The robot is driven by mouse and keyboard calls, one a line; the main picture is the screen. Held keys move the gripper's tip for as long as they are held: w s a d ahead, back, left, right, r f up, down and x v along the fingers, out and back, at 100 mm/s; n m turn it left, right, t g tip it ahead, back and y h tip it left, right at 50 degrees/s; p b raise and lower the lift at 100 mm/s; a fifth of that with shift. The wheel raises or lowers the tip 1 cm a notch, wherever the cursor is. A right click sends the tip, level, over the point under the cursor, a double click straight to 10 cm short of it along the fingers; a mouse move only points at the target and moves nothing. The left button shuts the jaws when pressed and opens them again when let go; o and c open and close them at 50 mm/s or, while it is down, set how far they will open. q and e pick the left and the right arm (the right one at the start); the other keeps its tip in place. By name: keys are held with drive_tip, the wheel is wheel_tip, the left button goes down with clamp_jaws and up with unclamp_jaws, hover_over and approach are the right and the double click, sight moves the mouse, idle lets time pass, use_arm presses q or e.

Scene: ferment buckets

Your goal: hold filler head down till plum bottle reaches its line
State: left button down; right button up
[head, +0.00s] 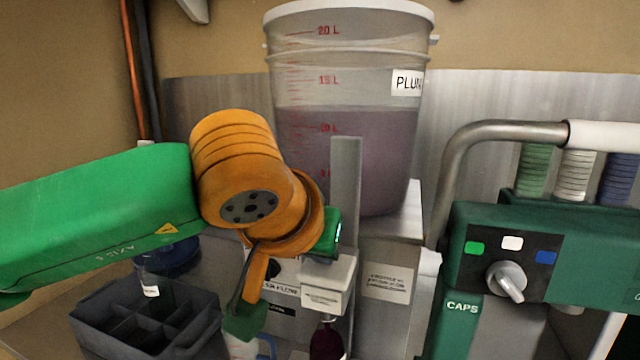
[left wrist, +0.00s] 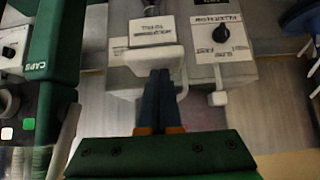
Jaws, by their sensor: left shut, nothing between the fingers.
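The white filler head (head: 328,285) stands in front of the plum bucket (head: 345,160), on a grey post. Below it is a bottle (head: 327,341) with dark plum-coloured contents, cut off by the bottom edge; its fill line cannot be made out. My left gripper (left wrist: 158,78) is shut and empty. In the left wrist view its dark fingertips meet the edge of the filler head (left wrist: 153,58); whether they press on it cannot be told. My right gripper is in neither view.
A dark divided crate (head: 150,315) stands at lower left. A green caps machine (head: 545,260) with a grey knob and a bent metal bar (head: 480,140) is on the right. The filler's black dial (left wrist: 220,33) is beside the head.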

use_arm(q)
drive_tip(key=shift+s+f, duration=0.1)
drive_tip(key=shift+f, duration=0.35)
idle(0.5)
wheel_tip(320, 180, up, 5)
drive_tip(key=p, duration=0.4)
drive_tip(key=shift+d+f, duration=0.15)
drive_tip(key=shift+f, duration=0.05)
drive_tip(key=v, duration=1)
drive_tip(key=shift+w, duration=0.3)
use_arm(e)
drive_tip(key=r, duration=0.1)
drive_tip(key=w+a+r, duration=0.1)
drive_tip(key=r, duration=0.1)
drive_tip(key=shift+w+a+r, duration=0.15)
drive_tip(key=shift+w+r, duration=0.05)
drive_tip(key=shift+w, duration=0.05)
use_arm(q)
drive_tip(key=shift+s+r, duration=0.1)
drive_tip(key=shift+r, duration=0.05)
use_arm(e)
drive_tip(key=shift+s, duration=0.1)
